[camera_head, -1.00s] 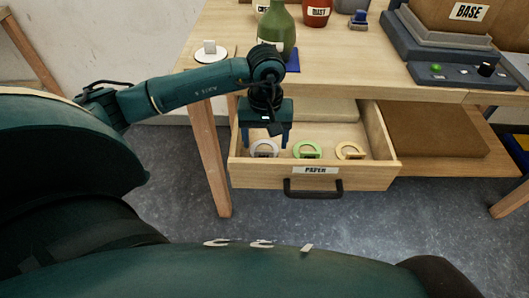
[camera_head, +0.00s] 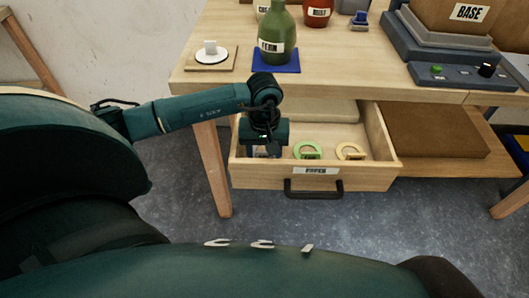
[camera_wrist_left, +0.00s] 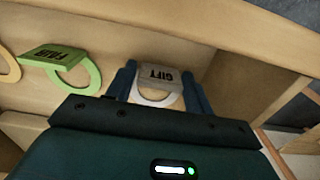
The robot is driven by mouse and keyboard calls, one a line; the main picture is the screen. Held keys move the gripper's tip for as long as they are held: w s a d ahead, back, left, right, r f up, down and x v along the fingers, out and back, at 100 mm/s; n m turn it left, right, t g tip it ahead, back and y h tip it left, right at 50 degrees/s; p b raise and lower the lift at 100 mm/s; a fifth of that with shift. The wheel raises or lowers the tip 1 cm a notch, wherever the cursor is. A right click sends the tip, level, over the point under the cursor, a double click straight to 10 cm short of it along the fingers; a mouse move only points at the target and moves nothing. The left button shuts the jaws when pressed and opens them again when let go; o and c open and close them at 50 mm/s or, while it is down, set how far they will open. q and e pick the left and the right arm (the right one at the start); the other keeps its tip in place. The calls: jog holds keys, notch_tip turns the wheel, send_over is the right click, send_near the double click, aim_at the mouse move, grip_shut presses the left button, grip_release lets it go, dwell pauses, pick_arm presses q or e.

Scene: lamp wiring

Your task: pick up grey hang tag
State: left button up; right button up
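The grey hang tag (camera_wrist_left: 158,77), with a light ring and a block reading GIFT, lies in the open drawer (camera_head: 262,175), at its left end. In the head view my left gripper mostly hides the tag. My left gripper (camera_head: 266,150) points down into the drawer over the tag. In the left wrist view its two fingers (camera_wrist_left: 159,83) are spread, one on each side of the tag. I cannot tell whether they touch it. My right gripper is not in view.
A green tag (camera_head: 308,151) and a yellow tag (camera_head: 350,151) lie to the right in the drawer. The drawer walls are close around my gripper. The tabletop (camera_head: 350,65) above holds a green bottle (camera_head: 277,30) on a blue mat (camera_head: 276,67).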

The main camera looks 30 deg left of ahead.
pick_arm(q)
jog(key=c, duration=0.6)
jog(key=shift+r, duration=0.1)
